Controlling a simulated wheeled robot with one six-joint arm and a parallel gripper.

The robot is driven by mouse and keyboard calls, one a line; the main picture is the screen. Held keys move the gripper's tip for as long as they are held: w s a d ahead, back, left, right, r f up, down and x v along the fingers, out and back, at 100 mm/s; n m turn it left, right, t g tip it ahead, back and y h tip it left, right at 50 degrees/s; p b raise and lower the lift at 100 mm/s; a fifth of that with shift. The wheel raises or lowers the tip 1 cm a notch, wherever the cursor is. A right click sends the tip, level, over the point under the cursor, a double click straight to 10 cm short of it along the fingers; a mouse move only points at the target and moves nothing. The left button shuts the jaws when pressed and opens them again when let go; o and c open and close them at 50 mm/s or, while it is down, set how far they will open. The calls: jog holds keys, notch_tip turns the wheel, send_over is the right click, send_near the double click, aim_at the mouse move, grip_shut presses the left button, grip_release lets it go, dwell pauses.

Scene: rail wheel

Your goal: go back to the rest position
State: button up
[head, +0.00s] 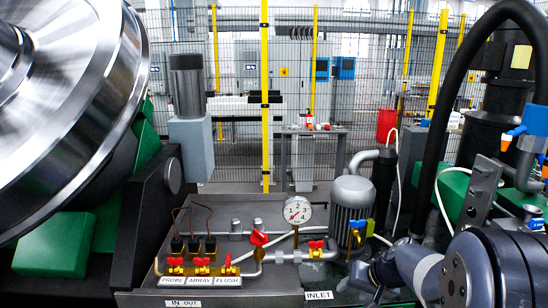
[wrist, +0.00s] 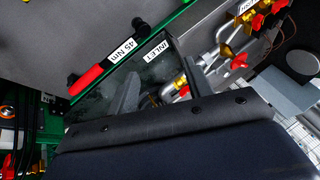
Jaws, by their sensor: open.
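My gripper shows in the wrist view (wrist: 160,88), with its two dark fingers apart and nothing held between them. Beyond the fingers are the INLET label (wrist: 158,52) and a brass fitting with a red handle (wrist: 180,88). In the head view my arm comes in from the lower right and its wrist end is near the bench's front, right of the INLET label (head: 319,295). The fingertips cannot be made out clearly there.
A large steel wheel (head: 75,90) fills the left. Red-handled valves (head: 201,268), a gauge (head: 297,210) and a grey motor (head: 352,205) stand on the bench. A black hose (head: 440,120) arches at right. A red-handled tool marked 45 Nm (wrist: 88,80) lies near the gripper.

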jog(key=shift+w+d+r+m+t+h+p, duration=0.1)
jog(key=shift+w+d+r+m+t+p, duration=0.4)
jog(key=shift+p, duration=0.3)
jog(key=shift+w+d+r+m+t+h+p, duration=0.15)
jog(key=shift+w+r+m+t+p, duration=0.15)
jog(key=shift+r+m+t+p, duration=0.35)
jog(key=shift+w+d+r+m+t+h+p, duration=0.1)
jog(key=shift+w+d+r+m+t+p, duration=0.3)
jog(key=shift+r+p, duration=0.45)
jog(key=shift+f, duration=0.1)
jog(key=shift+d, duration=0.1)
